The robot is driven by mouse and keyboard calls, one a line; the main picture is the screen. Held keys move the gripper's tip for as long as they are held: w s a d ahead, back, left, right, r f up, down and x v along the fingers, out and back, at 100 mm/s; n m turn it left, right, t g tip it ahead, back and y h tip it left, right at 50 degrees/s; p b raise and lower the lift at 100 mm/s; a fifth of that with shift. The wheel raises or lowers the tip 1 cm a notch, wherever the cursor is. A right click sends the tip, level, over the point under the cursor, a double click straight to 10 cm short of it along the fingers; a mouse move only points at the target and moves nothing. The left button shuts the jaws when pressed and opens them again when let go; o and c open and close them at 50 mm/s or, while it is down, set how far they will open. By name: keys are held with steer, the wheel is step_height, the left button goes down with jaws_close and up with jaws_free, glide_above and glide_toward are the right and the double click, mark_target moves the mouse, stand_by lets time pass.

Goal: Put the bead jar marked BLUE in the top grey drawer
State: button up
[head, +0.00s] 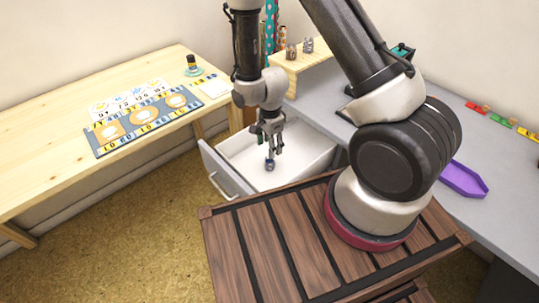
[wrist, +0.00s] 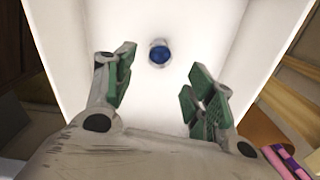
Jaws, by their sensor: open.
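The top grey drawer (head: 228,172) is pulled open, and its white inside also shows in the wrist view (wrist: 88,65). A small jar with blue contents (head: 270,164) is inside it, near the drawer's middle. In the wrist view the jar (wrist: 158,52) appears from above as a blue disc with a pale rim. I cannot read any marking on it. My gripper (head: 273,147) points down over the drawer. In the wrist view my gripper (wrist: 163,92) has its green-padded fingers spread, with nothing between them. The jar lies beyond the fingertips, apart from them.
The grey desk (head: 330,95) carries a wooden riser (head: 292,72) with two jars, a purple tray (head: 464,181) and coloured inkpads (head: 502,121).

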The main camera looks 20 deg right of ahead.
steer(key=d+r+n+t, duration=0.1)
steer(key=d+r+n, duration=0.2)
steer(key=r, duration=0.9)
steer(key=d+r+n+t, duration=0.1)
steer(key=d+r+n, duration=0.25)
steer(key=r, duration=0.85)
steer(key=s+d+r+n+t, duration=0.1)
steer(key=s+d+r+n, duration=0.3)
steer(key=s+r, duration=0.4)
steer(key=s+d+r+n+t, duration=0.1)
steer(key=s+d+r+n, duration=0.3)
steer(key=s+r, duration=0.5)
steer(key=shift+s+d+r+n, duration=0.2)
steer(key=shift+s+n, duration=0.25)
steer(key=shift+s, duration=0.1)
